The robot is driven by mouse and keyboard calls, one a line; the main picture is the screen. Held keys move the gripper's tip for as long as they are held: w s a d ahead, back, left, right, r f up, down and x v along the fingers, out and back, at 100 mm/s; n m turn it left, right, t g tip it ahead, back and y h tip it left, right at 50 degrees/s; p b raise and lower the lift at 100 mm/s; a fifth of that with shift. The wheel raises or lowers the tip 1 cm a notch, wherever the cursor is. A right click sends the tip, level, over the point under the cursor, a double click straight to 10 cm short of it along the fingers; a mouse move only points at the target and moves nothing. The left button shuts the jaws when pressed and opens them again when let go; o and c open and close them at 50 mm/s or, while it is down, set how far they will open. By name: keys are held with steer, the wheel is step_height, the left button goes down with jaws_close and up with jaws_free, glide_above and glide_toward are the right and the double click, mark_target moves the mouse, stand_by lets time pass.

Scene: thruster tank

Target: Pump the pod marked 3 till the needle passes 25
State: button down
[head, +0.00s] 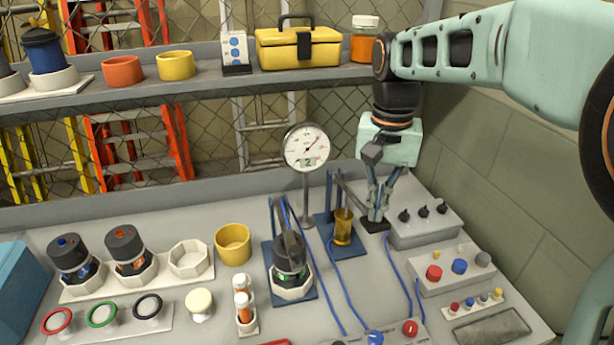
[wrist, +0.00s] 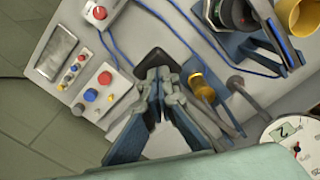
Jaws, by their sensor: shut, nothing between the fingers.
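A round white gauge (head: 306,148) on a post shows its needle toward the upper right; its small label reads 2. It also shows at the edge of the wrist view (wrist: 298,140). A dark pod (head: 290,262) with a green light sits in a white ring on a blue stand. Two more dark pods, one blue (head: 72,256) and one orange (head: 128,250), sit in a white rack. I cannot read a 3 on any pod. A brass pump cylinder (head: 343,228) stands on a blue base beside my gripper (head: 377,216). My gripper (wrist: 160,76) is shut and empty, pointing down at a black pad (wrist: 155,58).
A grey box with black knobs (head: 423,225) and a panel with coloured buttons (head: 459,266) stand right of my gripper. Blue hoses (head: 340,285) cross the bench. A yellow cup (head: 233,244) stands left. A shelf (head: 215,82) runs behind, above the bench.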

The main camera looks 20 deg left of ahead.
step_height(320, 180, down, 10)
steer(key=b, duration=0.6)
step_height(320, 180, up, 14)
steer(key=p, duration=1.2)
steer(key=shift+f, duration=0.3)
step_height(320, 180, down, 13)
steer(key=b, duration=0.9)
step_height(320, 180, up, 13)
steer(key=p, duration=1.1)
